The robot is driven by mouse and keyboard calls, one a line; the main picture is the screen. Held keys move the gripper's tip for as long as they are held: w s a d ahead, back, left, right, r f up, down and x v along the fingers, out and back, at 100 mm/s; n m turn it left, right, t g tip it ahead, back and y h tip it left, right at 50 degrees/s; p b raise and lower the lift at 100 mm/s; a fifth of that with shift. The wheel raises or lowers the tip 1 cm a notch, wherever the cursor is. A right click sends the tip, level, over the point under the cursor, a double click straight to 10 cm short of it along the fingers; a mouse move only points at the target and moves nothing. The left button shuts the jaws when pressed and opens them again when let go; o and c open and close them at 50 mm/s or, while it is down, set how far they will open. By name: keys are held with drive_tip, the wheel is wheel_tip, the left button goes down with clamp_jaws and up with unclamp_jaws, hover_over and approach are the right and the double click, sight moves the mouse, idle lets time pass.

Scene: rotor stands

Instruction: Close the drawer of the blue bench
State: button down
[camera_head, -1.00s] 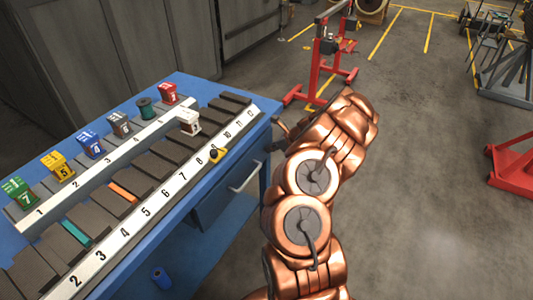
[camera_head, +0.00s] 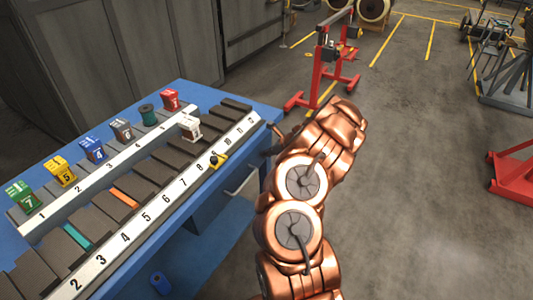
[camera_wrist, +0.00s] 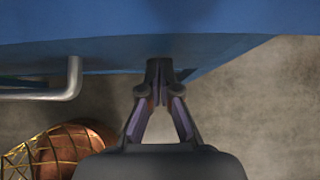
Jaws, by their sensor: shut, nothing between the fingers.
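The blue bench (camera_head: 150,242) stands at the left in the head view, its blue edge filling the top of the wrist view (camera_wrist: 80,25). The drawer's light metal handle (camera_head: 241,185) shows below the bench top's right edge, partly behind my arm. The handle also shows at left in the wrist view (camera_wrist: 70,82). The drawer front sits close under the top edge; whether it is fully flush I cannot tell. My gripper (camera_wrist: 158,66) is shut and empty, its tips at the blue front, right of the handle. Contact is not clear.
A red stand (camera_head: 325,65) is on the floor behind my arm. Another red stand (camera_head: 515,170) is at the right edge. The floor between is open.

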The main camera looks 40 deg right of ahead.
drive_tip(key=s+d+f+b+v, duration=0.1)
drive_tip(key=f+v, duration=0.1)
drive_tip(key=v, duration=1)
drive_tip(key=shift+s+r, duration=0.25)
drive_tip(key=shift+s, duration=0.3)
